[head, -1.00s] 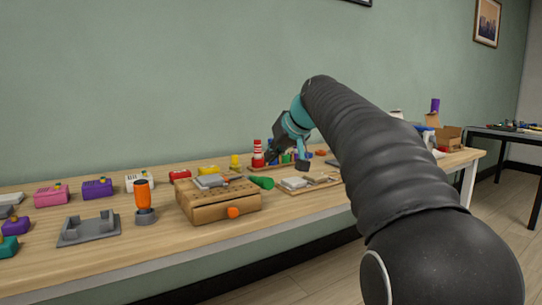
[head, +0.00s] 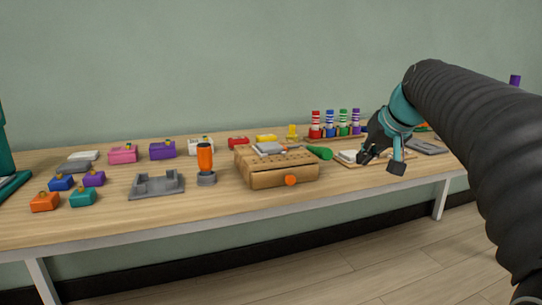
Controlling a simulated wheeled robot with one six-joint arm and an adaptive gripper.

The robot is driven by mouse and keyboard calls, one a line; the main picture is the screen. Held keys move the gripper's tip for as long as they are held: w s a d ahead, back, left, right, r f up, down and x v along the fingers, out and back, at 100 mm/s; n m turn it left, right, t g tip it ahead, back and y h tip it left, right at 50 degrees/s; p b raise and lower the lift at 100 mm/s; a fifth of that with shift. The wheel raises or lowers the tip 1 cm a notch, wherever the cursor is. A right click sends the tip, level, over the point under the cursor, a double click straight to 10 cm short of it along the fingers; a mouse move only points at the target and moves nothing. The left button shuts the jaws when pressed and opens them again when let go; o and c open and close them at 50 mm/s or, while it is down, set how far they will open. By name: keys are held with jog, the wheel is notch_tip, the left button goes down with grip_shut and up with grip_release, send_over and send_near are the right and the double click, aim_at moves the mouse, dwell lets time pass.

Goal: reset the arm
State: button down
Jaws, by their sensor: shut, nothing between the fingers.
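My gripper (head: 367,156) is in the right half of the head view, at the end of my dark arm with teal joints. It is shut and empty. It points down and left, in front of a small wooden tray (head: 352,164) with grey pieces near the right part of the workbench (head: 225,205). I cannot tell how far above the bench the fingertips are. My arm hides the right end of the bench.
A wooden box (head: 262,177) with an orange knob, a green tool (head: 319,153), an orange-handled tool (head: 205,160) and a grey bracket (head: 157,186) stand on the bench. Several coloured blocks lie left. The bench front is mostly bare.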

jog(key=s+a+f+p, duration=0.1)
jog(key=s+a+f, duration=0.1)
jog(key=s+f, duration=0.3)
jog(key=s+a+f+g+h+p, duration=0.1)
jog(key=s+f, duration=0.5)
jog(key=s, duration=0.8)
jog(key=s+a+f+n+g+h+p, duration=0.1)
jog(key=s+a+f+p, duration=0.2)
jog(key=s+f, duration=0.3)
jog(key=shift+s+a, duration=0.7)
jog(key=shift+s, duration=1)
